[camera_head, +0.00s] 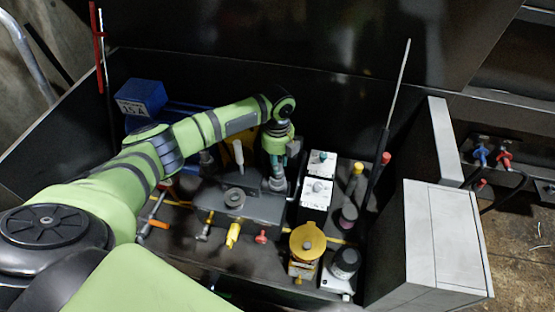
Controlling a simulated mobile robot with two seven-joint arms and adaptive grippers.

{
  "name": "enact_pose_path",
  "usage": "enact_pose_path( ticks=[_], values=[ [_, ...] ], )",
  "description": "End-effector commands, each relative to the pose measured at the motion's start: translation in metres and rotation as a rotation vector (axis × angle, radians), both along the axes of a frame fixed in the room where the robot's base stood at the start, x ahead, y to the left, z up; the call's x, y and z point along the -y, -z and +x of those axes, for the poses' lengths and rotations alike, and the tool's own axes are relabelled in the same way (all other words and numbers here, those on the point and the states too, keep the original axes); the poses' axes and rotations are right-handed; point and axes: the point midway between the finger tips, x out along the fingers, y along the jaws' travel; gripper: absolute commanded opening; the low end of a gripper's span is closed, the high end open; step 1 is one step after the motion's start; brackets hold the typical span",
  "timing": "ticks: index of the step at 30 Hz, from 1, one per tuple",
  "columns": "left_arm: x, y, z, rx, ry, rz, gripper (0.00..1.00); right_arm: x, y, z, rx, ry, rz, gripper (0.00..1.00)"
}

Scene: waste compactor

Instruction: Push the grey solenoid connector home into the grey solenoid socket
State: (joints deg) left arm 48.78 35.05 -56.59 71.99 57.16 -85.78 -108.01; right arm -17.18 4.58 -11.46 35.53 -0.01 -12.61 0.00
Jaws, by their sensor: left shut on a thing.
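My left gripper (278,180) reaches down from the wrist of the green arm, over the right end of the grey manifold block. It is shut on a small grey piece at its tip, which I take to be the grey solenoid connector; the fingers hide most of it. The grey solenoid socket cannot be made out for certain; it may be hidden under or beside the gripper. I cannot tell whether connector and socket touch. My right gripper is not in view.
The grey block (215,203) carries a round knob, with yellow (233,234) and red (261,236) fittings in front. White-topped modules (317,189) stand close right of the gripper. A yellow-capped unit (307,242), a black knob (346,261) and a tall rod (396,90) stand further right.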

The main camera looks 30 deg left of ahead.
Motion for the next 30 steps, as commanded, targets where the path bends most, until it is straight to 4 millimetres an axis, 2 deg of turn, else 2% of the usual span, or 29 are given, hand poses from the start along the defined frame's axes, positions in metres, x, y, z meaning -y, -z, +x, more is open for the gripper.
enact_pose_path(
  ticks=[30],
  values=[
    [0.000, 0.021, 0.000, -0.001, -0.001, 0.001, 0.00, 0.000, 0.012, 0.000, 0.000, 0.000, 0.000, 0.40]
  ],
)
